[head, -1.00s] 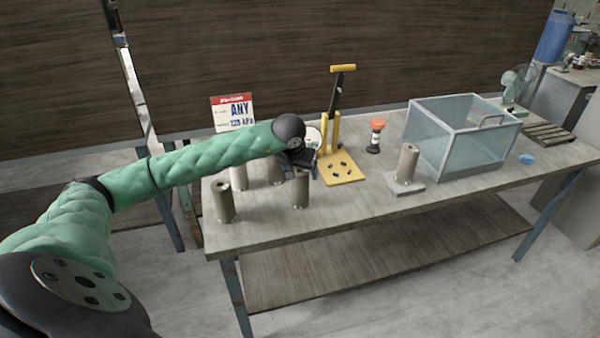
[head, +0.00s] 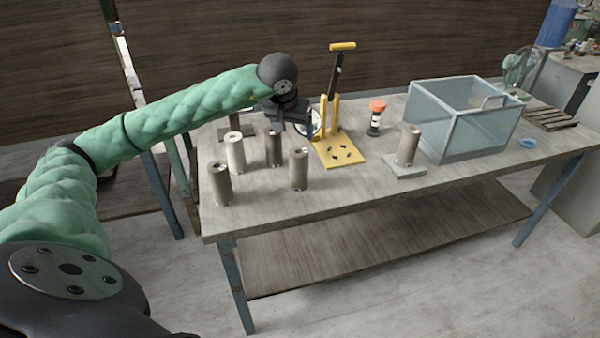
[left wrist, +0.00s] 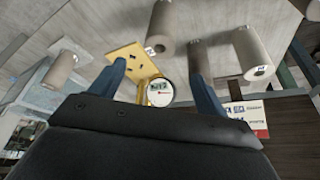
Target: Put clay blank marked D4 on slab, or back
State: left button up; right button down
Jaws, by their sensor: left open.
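Several grey clay blanks stand upright on the table: a front-left one (head: 221,185), a paler one behind it (head: 235,153), a darker one (head: 273,149) and a front-right one (head: 299,169). Another blank (head: 409,146) stands on the flat grey slab (head: 404,172). The marks are too small to read, so I cannot tell which blank is D4. My left gripper (head: 308,125) is open and empty, above the back of the table by the yellow press. My right gripper is out of view.
The yellow press (head: 337,152) with an upright lever and a round gauge (left wrist: 160,92) stands beside my left gripper. Right of it are an orange-topped item (head: 376,118) and a clear-walled tank (head: 462,125). The front middle of the table is clear.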

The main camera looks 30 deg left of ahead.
pick_arm(q)
jog(key=s+d+f+n+t+h, duration=0.1)
jog(key=d+f+n+t+h, duration=0.15)
jog(key=d+n+h, duration=0.95)
jog(key=s+d+f+n+t+h, duration=0.25)
jog(key=d+n+h, duration=0.3)
jog(key=d, duration=1.35)
jog(key=s+a+f+m+t+y, duration=0.1)
jog(key=a+f+m+t+y, duration=0.3)
jog(key=f+m+y, duration=1)
jog(key=s+a+f+m+t+y, duration=0.2)
jog(key=a+f+m, duration=0.5)
jog(key=m, duration=1.5)
jog(key=s+d+f+n+g+y, duration=0.2)
jog(key=s+f+n+g, duration=0.6)
jog(key=s+f, duration=0.6)
jog(key=s+d+f+n+g+h, duration=0.1)
jog(key=s+d+f+n+g, duration=0.1)
jog(key=s+f, duration=0.3)
jog(key=s+d+f+n+g+h, duration=0.1)
jog(key=s+d+f+n+g, duration=0.2)
jog(key=s, duration=0.7)
notch_tip(320, 180, down, 2)
jog(key=shift+d+n+g+h, duration=0.3)
jog(key=shift+n+g+h, duration=0.05)
jog(key=shift+n+g, duration=0.2)
